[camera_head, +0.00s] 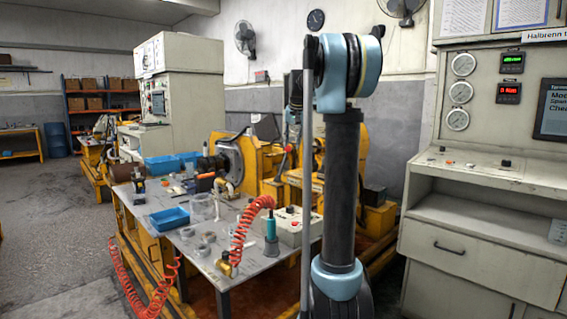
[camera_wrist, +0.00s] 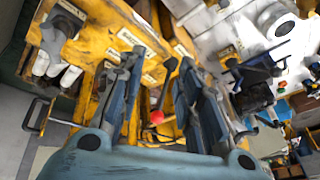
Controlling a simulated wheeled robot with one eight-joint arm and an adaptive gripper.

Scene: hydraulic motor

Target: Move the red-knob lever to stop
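A round red knob (camera_wrist: 156,116) shows in the wrist view, low in the gap between my gripper's fingers. The yellow machine lies behind it. Its lever shaft is hard to make out, and I cannot tell which position it is in. My gripper (camera_wrist: 158,65) is open, with its two dark blue fingers well apart and nothing clearly held. I cannot tell whether a finger touches the knob. In the head view, a small red spot (camera_head: 289,149) beside my arm may be the same knob. My arm hides part of the yellow machine (camera_head: 258,160) there.
A workbench (camera_head: 262,263) carries blue trays (camera_head: 169,218), a coiled red hose (camera_head: 243,230) and a control box (camera_head: 292,226). A grey console (camera_head: 480,195) with gauges stands at the right. In the wrist view, yellow labelled panels (camera_wrist: 130,38) surround the fingers. Floor is open at the left.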

